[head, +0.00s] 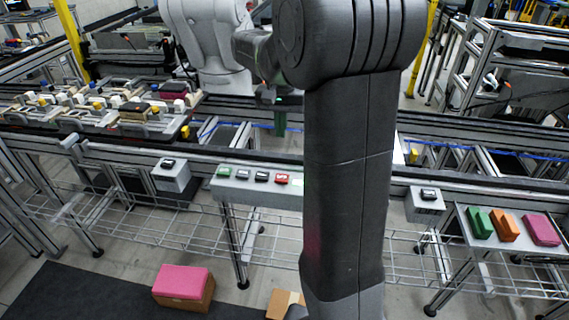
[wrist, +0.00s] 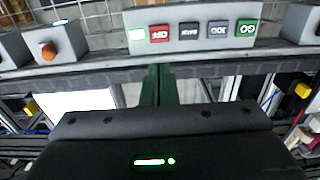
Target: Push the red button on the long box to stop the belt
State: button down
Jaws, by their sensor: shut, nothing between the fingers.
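The long box (head: 238,187) is pale grey and sits on the near rail of the belt frame in the head view. Its top carries a green, a grey, a black and a red button (head: 282,179), the red one at the right end. In the head view my gripper (head: 280,128) shows beyond the box, apart from the red button.
Grey boxes with black tops stand left (head: 170,178) and right (head: 427,208) of the long box. A tray (head: 483,243) of coloured blocks is at right. Loaded fixtures (head: 110,115) stand at left. The wrist view shows an orange button (wrist: 48,51) on another box.

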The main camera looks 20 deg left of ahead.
aim_at(282, 179)
notch_tip(282, 179, down, 14)
dwell(0.7)
jog(key=shift+f+b, duration=0.3)
jog(key=shift+f, duration=0.3)
jog(key=shift+s+d+f, duration=0.2)
jog(key=shift+s+f, duration=0.05)
jog(key=shift+f, duration=0.2)
jog(key=r+p, duration=0.3)
jog(key=r, duration=0.2)
jog(key=shift+w+r+p, duration=0.2)
jog(key=shift+r+p, duration=0.15)
jog(key=shift+p, duration=0.05)
notch_tip(282, 179, up, 9)
jog(key=b, duration=0.1)
jog(key=shift+a+r, duration=0.15)
jog(key=shift+r, duration=0.05)
